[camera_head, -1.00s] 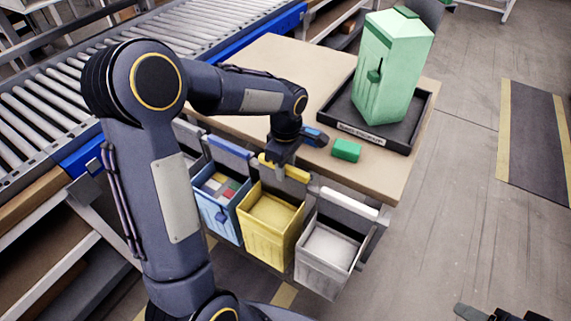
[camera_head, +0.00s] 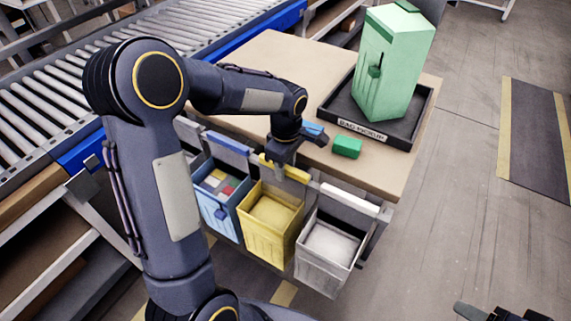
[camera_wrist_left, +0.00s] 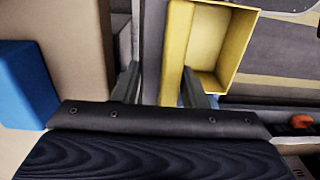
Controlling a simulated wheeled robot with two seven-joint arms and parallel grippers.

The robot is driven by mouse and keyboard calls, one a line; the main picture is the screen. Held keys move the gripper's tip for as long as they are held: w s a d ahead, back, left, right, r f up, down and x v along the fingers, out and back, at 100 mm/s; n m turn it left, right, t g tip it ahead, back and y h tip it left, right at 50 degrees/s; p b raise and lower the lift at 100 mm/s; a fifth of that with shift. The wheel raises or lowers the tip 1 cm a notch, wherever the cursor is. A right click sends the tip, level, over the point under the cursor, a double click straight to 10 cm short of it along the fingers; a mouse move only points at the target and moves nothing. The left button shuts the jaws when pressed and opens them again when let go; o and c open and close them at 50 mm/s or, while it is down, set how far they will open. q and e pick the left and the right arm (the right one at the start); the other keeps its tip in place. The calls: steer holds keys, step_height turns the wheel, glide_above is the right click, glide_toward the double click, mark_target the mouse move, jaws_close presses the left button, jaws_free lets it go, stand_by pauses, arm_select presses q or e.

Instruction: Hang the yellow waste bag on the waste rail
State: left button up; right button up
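The yellow waste bag (camera_head: 266,236) is an open-topped, box-like bag at the table's front edge, between a blue bag and a pale grey one. It also shows in the left wrist view (camera_wrist_left: 190,50). A grey bar, apparently the waste rail (camera_wrist_left: 152,45), runs beside its back wall. My left gripper (camera_head: 280,170) points down at the back edge of the yellow bag. In the left wrist view its fingers (camera_wrist_left: 160,90) stand apart, with the grey bar and yellow wall seen between them; contact cannot be told. My right gripper (camera_head: 500,313) is cut off at the bottom right.
The blue bag (camera_head: 218,218) holds several coloured blocks. The pale grey bag (camera_head: 322,262) hangs right of the yellow one. A green bag (camera_head: 390,65) stands in a black tray (camera_head: 330,112) on the table. A small green block (camera_head: 347,147) lies near my left gripper.

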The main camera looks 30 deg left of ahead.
arm_select(q)
steer(key=o, duration=0.4)
step_height(320, 180, up, 8)
steer(key=shift+f+p, duration=0.1)
steer(key=shift+p, duration=0.65)
steer(key=s+d+r+m+t+h, duration=0.2)
steer(key=s+m+t, duration=0.1)
steer(key=s+m, duration=0.65)
steer(key=s+d+r+m+t+h, duration=0.1)
steer(key=s+d+m+t+h, duration=0.15)
steer(key=s+m, duration=0.7)
steer(key=s+r+n+p, duration=0.3)
steer(key=r+p, duration=0.9)
steer(key=r, duration=0.1)
steer(key=shift+a+n+y+p, duration=0.3)
steer(key=shift+a+y+p, duration=0.05)
steer(key=shift+a, duration=0.05)
